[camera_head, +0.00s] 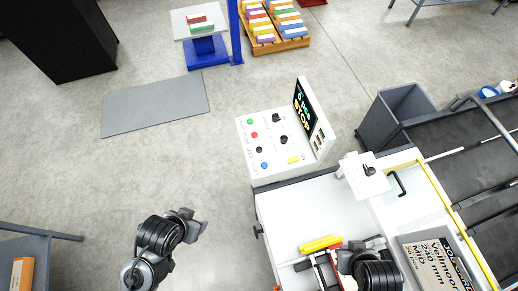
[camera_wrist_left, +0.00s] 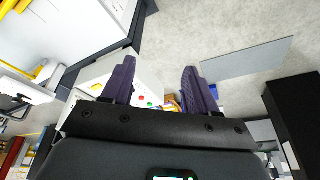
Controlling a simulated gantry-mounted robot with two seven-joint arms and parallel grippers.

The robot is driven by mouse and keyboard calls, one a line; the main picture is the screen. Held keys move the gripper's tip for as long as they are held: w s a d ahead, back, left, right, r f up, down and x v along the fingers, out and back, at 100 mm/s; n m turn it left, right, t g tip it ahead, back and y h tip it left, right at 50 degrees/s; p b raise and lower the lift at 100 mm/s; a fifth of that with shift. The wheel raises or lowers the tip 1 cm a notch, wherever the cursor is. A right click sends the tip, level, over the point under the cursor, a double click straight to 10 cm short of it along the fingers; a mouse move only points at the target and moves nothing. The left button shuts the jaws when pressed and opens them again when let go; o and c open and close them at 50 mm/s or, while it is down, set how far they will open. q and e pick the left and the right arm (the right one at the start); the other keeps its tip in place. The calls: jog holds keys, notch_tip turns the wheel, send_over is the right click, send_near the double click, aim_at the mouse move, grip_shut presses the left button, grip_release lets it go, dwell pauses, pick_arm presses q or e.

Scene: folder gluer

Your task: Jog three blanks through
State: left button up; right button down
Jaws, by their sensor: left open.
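The white control panel (camera_head: 280,145) stands at the middle, with green (camera_head: 250,121), red (camera_head: 254,134) and blue (camera_head: 264,165) buttons and black knobs. Its screen (camera_head: 304,106) reads "0 pcs" and "STOP". My left gripper (camera_head: 197,222) is over the floor, left of the machine, apart from it. In the left wrist view its fingers (camera_wrist_left: 160,88) are spread with nothing between them; the panel (camera_wrist_left: 95,75) lies beyond. My right arm is at the bottom right, over the machine; its fingers (camera_head: 345,258) are not clear. A grey piece labelled "Wellmoor 240 mm MID 20 pcs" (camera_head: 440,262) lies at the lower right. I cannot make out loose blanks.
A yellow bar (camera_head: 320,244) lies on the white machine top (camera_head: 300,212). A grey bin (camera_head: 392,115) and dark belts (camera_head: 460,150) are at the right. A grey mat (camera_head: 155,104), blue stand (camera_head: 207,52) and wooden rack (camera_head: 275,42) are farther back. The floor between is clear.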

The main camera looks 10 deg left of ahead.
pick_arm(q)
grip_shut()
jog(key=shift+d, duration=0.1)
dwell(0.4)
dwell(1.0)
